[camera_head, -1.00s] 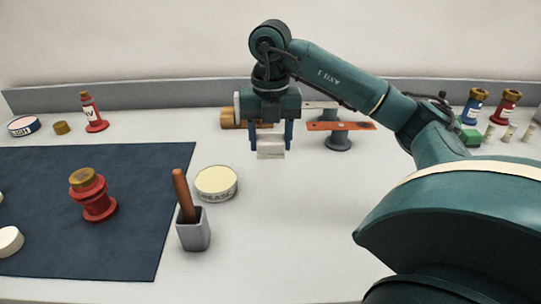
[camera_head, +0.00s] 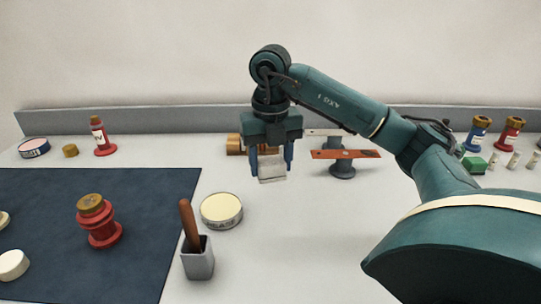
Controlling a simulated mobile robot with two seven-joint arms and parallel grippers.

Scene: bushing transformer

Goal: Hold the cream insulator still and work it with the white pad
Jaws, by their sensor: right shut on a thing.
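My right gripper (camera_head: 271,174) is shut on a white pad (camera_head: 272,178) and holds it behind the round tin, near the middle of the picture. The pad's upper part is hidden between the fingers. My left gripper is not in view. I cannot clearly make out a cream insulator. Several small cream pieces (camera_head: 513,160) stand at the far right. A cream round piece (camera_head: 13,265) lies on the dark mat at the lower left, and another is cut off by the left edge.
On the dark mat (camera_head: 150,195) stands a red bushing with a brown top (camera_head: 98,222). A cream-topped tin (camera_head: 221,211) and a grey holder (camera_head: 198,261) with a brown handle stand beside it. An orange bar on a stand (camera_head: 345,155) is right of my gripper.

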